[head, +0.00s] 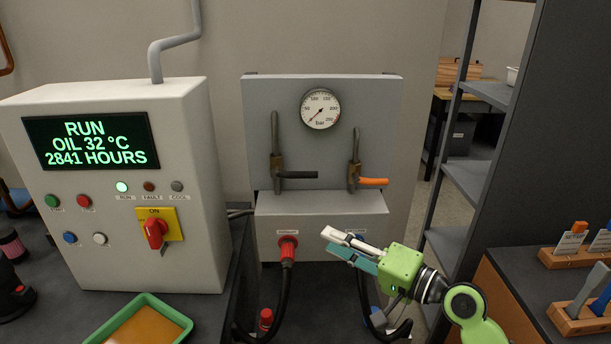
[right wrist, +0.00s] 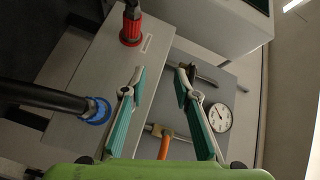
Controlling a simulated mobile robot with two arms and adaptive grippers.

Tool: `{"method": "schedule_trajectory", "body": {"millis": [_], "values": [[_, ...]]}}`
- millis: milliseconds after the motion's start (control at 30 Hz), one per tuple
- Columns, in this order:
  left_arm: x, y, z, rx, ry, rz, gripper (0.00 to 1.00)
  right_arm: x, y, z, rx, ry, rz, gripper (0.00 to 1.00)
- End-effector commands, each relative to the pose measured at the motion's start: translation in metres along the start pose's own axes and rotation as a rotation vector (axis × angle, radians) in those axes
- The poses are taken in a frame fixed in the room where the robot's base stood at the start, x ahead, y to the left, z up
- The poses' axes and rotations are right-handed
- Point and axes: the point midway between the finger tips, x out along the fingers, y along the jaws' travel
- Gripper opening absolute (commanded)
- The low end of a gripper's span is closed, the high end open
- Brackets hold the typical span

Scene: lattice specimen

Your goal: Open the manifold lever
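The manifold is a grey panel (head: 257,120) with two upright pipes, each with a brass valve. The left valve has a black lever (head: 298,174) and the right one an orange lever (head: 373,181); both levers lie level, pointing right. In the right wrist view the orange lever (right wrist: 165,146) shows between my fingers, apart from them. My right gripper (head: 332,242) is open and empty, in front of the box below the levers, lower than the orange lever. It also shows open in the right wrist view (right wrist: 160,75). My left gripper is not in view.
A red hose coupling (head: 288,246) sits left of my right gripper; a blue one (right wrist: 97,111) shows in the wrist view. A pressure gauge (head: 320,109) reads near zero. A control cabinet (head: 110,260) stands left, a shelf post (head: 446,150) right. An orange-filled green tray (head: 178,312) lies front left.

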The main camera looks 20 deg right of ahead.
Motion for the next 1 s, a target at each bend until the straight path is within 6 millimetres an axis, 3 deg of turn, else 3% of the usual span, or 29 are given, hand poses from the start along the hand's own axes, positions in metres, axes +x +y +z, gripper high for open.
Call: {"method": "schedule_trajectory", "body": {"millis": [33,100,233,467,800,1000], "values": [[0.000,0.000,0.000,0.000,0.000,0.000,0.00,-0.001,-0.016,-0.021,0.046,0.032,-0.051,0.28],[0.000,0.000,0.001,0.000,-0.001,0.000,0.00,-0.004,-0.034,-0.041,0.107,0.064,-0.111,0.28],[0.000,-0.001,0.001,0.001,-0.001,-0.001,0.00,-0.008,-0.052,-0.062,0.170,0.094,-0.172,0.28],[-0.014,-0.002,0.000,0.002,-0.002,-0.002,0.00,0.012,-0.062,-0.068,0.183,0.098,-0.183,0.28],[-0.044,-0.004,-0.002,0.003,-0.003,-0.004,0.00,0.083,-0.074,-0.076,0.183,0.098,-0.182,0.28],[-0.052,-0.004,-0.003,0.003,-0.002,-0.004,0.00,0.113,-0.077,-0.078,0.181,0.097,-0.180,0.28]]}}
